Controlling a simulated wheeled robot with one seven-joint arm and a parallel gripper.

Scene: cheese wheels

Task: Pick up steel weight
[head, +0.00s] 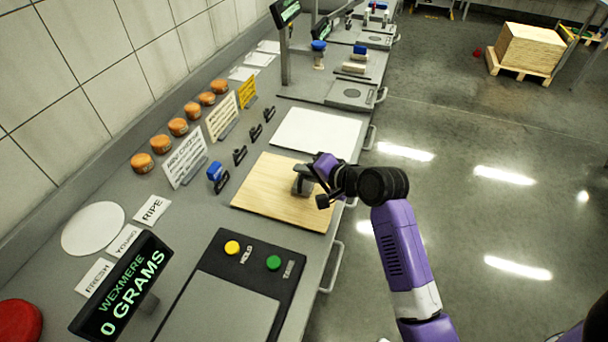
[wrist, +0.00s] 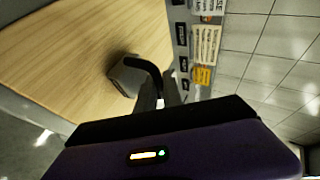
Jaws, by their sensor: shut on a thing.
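The steel weight (head: 300,186) is a small grey block at the right part of the wooden board (head: 262,203). In the wrist view the weight (wrist: 122,78) shows as a grey block with a dark curved handle. My gripper (head: 312,181) reaches in from the right and is shut on the weight at its handle; the fingers (wrist: 158,92) show in the wrist view. Part of the weight is hidden behind the gripper. I cannot tell whether its base touches the board.
A scale with yellow and green buttons (head: 253,258) stands in front, its display (head: 122,284) reading 0 grams. A white board (head: 316,134) lies behind the wooden one. Small black-handled items (head: 240,155), a blue stamp (head: 215,172) and cheese wheels (head: 178,127) line the wall side.

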